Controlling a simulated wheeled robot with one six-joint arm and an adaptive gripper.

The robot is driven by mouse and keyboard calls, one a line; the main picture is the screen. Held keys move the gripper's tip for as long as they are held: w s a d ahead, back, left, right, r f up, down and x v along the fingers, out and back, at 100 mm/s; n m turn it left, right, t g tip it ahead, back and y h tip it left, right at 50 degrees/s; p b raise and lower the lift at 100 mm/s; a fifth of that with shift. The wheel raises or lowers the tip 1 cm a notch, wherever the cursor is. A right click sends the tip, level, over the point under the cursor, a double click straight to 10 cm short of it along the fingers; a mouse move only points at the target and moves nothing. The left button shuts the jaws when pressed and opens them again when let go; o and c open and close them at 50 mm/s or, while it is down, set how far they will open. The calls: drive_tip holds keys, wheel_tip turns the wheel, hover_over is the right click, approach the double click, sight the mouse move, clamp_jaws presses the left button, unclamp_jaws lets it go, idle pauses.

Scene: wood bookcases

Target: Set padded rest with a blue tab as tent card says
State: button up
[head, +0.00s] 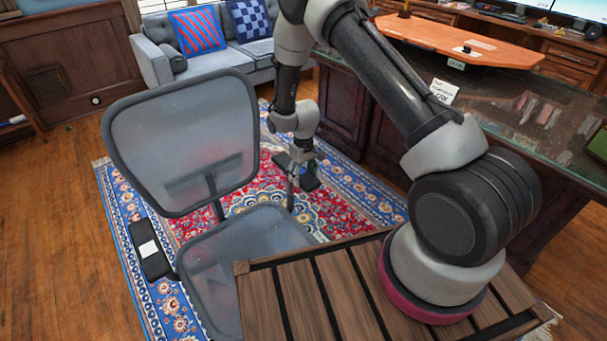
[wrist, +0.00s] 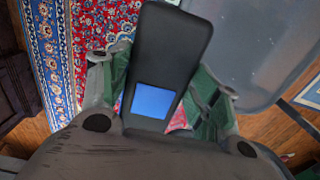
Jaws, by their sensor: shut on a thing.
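The padded rest with the blue tab (wrist: 153,101) is a long black pad; it lies between my gripper's fingers in the wrist view, its blue square facing the camera.
The grey mesh chair (head: 185,140) stands close in front of my gripper. A slatted wooden surface (head: 320,295) is at the front. A grey sofa (head: 215,78) stands behind.

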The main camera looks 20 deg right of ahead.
wheel_tip(320, 180, down, 6)
drive_tip(key=shift+f, duration=0.2)
drive_tip(key=shift+s, duration=0.1)
drive_tip(key=o, duration=1.5)
drive_tip(key=shift+c, duration=0.2)
wheel_tip(320, 180, up, 12)
